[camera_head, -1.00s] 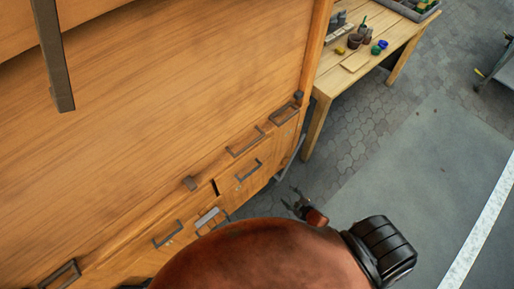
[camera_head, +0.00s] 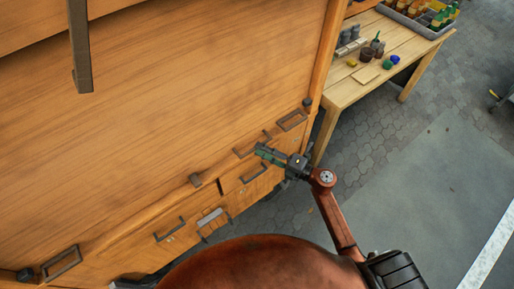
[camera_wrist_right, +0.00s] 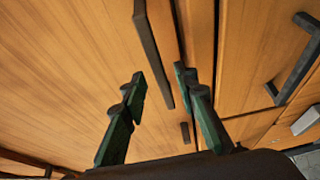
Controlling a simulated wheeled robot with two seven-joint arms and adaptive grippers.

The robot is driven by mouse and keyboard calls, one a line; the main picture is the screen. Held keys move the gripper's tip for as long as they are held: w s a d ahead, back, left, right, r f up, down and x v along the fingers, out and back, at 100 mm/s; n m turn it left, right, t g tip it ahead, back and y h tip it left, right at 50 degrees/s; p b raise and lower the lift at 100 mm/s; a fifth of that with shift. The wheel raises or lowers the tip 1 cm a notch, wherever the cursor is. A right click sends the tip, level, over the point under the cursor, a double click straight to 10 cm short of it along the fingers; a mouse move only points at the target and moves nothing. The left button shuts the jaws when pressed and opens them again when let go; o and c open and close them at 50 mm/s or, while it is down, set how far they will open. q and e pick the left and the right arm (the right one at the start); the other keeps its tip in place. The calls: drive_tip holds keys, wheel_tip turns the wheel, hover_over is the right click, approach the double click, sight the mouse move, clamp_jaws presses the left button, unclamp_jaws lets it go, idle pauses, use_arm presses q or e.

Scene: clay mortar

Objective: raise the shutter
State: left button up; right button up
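The shutter (camera_head: 150,110) is a large wooden panel that fills the left of the head view. It appears lowered, with its lower edge just above a row of drawers. A dark bar handle (camera_head: 243,150) sits along its lower part. My right gripper (camera_head: 262,150) is at this handle, partly covering it. In the right wrist view the two green fingers of the gripper (camera_wrist_right: 161,82) are apart. The dark handle (camera_wrist_right: 156,55) shows between and beyond the fingertips, and I cannot tell whether they touch it. My left gripper is not in view.
Other dark handles (camera_head: 292,121) and a small block (camera_head: 195,180) line the lower front. Drawers with handles (camera_head: 170,230) lie below. A dark bar (camera_head: 80,50) hangs at upper left. A wooden table (camera_head: 350,90) with small pots stands at right. The paved floor (camera_head: 390,165) there is open.

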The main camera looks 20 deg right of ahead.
drive_tip(key=shift+x, duration=1.45)
drive_tip(key=shift+c, duration=0.5)
clamp_jaws()
